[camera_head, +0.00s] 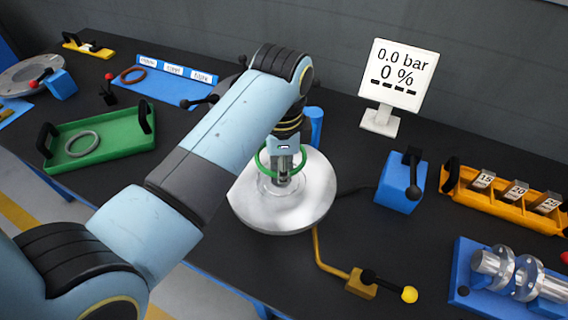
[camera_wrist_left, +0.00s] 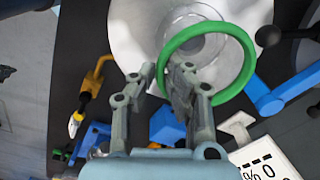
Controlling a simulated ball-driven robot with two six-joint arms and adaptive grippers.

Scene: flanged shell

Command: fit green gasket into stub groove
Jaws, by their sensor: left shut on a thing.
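The green gasket (camera_head: 264,162) is a thin ring held by my left gripper (camera_head: 283,178) over the silver flanged shell (camera_head: 318,196). In the left wrist view the gasket (camera_wrist_left: 249,60) is pinched at its lower left side between the fingertips of my left gripper (camera_wrist_left: 165,72). The ring overlaps the round stub (camera_wrist_left: 195,45) of the shell (camera_wrist_left: 128,30) in that view. I cannot tell whether the gasket touches the stub. The groove is not clear in either view. My right gripper is not in view.
A green tray (camera_head: 110,146) with a grey ring (camera_head: 82,144) stands at the left. A blue valve box (camera_head: 398,186), an orange weight rack (camera_head: 500,205) and a yellow-handled valve (camera_head: 362,283) lie to the right. A display (camera_head: 400,75) reads 0.0 bar and 0 %.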

